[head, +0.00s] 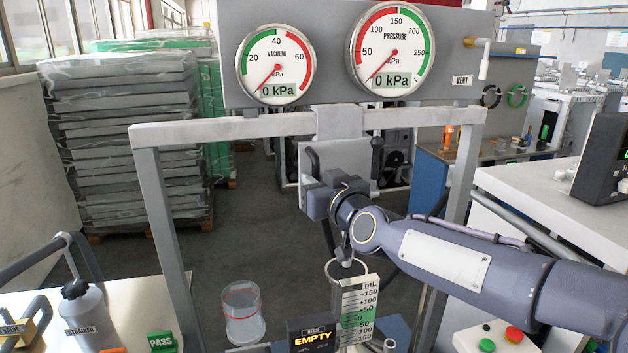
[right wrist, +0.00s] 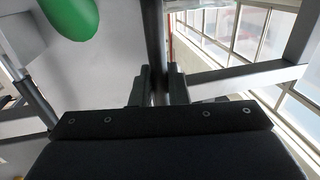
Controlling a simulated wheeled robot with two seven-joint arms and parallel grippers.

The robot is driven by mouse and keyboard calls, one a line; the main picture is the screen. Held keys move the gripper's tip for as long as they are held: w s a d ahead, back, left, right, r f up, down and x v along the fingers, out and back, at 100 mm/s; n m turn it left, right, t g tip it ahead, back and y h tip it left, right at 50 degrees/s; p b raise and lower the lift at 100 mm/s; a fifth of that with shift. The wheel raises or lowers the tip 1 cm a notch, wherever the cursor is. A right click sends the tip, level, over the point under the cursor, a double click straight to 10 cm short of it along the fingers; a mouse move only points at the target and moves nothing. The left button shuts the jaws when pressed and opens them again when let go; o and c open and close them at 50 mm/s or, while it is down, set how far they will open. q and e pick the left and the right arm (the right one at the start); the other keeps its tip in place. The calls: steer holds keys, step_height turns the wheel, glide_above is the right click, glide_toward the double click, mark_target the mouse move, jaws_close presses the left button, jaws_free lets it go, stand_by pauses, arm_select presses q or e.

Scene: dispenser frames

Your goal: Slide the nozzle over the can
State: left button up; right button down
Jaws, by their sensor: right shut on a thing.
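A grey carriage (head: 339,122) hangs from the frame's crossbeam near its middle, with a pale plate and a dark handle (head: 312,157) below it. The nozzle's outlet is not clear to see; my right arm covers that area. My right gripper (head: 311,183) is at the handle's lower end. In the right wrist view its fingers (right wrist: 159,88) are shut on a dark upright bar (right wrist: 156,45). A clear can (head: 243,312) with a red line stands low, left of the carriage. My left gripper is not in view.
A clear vessel with an mL scale (head: 357,312) stands right of the can, beside an EMPTY display (head: 311,338). The frame's left post (head: 166,230) stands left of the can. A strainer bottle (head: 86,315) is on the left bench. Two gauges are above the crossbeam.

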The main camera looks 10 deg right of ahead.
steer(key=shift+f, duration=0.15)
steer(key=c, duration=1.5)
jaws_free()
steer(key=shift+s, duration=0.1)
steer(key=v, duration=0.7)
steer(key=shift+s, duration=0.3)
steer(key=shift+d, duration=0.15)
steer(key=s+d+f+m+g, duration=0.2)
steer(key=s+f+g, duration=0.4)
steer(key=s+f, duration=0.6)
steer(key=s+d+f+m+g, duration=0.2)
steer(key=s+f+g, duration=0.4)
steer(key=s+f, duration=0.6)
steer(key=s, duration=0.4)
